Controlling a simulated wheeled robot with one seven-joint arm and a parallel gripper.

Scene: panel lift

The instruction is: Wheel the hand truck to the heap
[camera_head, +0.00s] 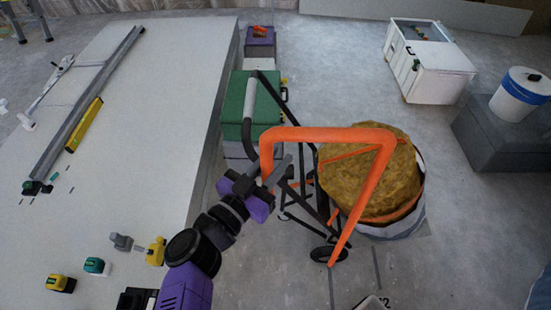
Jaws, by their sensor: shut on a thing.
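The hand truck (375,180) has a bent orange tube frame, dark lower bars and small black wheels, one (328,254) showing on the floor. It stands right of the white worktop, slightly tilted in view. My gripper (278,174) is shut on the left side of its orange frame; the fingers partly hide the contact. A rounded brown heap (395,185) fills a pale round container with an orange rim, directly behind and right of the frame. The frame crosses in front of it, so I cannot tell whether they touch.
A long white worktop (110,130) with tools fills the left. Green and grey boxes (265,100) stand by its right edge, close behind the hand truck. A white cabinet (440,72) and a grey block with a bucket (522,92) stand right.

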